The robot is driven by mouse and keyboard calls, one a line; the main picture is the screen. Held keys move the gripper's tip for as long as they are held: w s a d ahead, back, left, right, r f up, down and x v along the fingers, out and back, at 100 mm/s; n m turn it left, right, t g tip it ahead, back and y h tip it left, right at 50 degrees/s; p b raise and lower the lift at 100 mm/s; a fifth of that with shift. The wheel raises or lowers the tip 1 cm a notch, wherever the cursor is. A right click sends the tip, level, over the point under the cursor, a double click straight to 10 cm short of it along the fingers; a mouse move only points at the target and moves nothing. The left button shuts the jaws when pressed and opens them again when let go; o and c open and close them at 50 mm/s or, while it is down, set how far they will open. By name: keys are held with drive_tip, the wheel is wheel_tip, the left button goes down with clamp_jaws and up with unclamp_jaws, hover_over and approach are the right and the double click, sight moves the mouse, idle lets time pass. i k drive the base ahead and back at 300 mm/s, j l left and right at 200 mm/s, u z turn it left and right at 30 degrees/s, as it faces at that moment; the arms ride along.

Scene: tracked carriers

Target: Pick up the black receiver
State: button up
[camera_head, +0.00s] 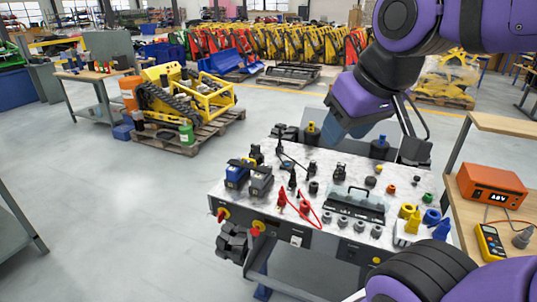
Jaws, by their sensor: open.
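Several small black items stand on the light-topped work cart (222,196). They include an upright black piece (256,153) at the left, another (292,179) nearer the middle, and a black block (339,172) right of centre. I cannot tell which is the black receiver. My purple arm comes in from the upper right, over the cart's back right.
Two blue-black batteries (237,173), red test leads (304,206), and a dark handled tray (352,206) crowd the cart. An orange meter (491,186) and a yellow multimeter (490,243) lie on the right bench. A yellow tracked carrier (205,100) sits on a pallet. Open floor lies left.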

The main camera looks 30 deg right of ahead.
sight(255, 149)
drive_tip(key=i+j+z, duration=0.1)
drive_tip(key=z, duration=1.45)
drive_tip(key=i+j, duration=0.1)
drive_tip(key=j, duration=0.45)
drive_tip(key=i+j, duration=0.15)
drive_tip(key=j, duration=0.35)
drive_tip(key=i+j, duration=0.1)
drive_tip(key=j, duration=0.45)
drive_tip(key=i+j+z, duration=0.1)
drive_tip(key=j, duration=0.45)
drive_tip(key=i+j, duration=0.1)
drive_tip(key=j, duration=0.4)
drive_tip(key=i+j, duration=0.1)
drive_tip(key=j, duration=0.45)
drive_tip(key=i+j, duration=0.1)
drive_tip(key=j, duration=0.45)
drive_tip(key=i+j, duration=0.1)
drive_tip(key=j, duration=0.45)
drive_tip(key=z, duration=0.05)
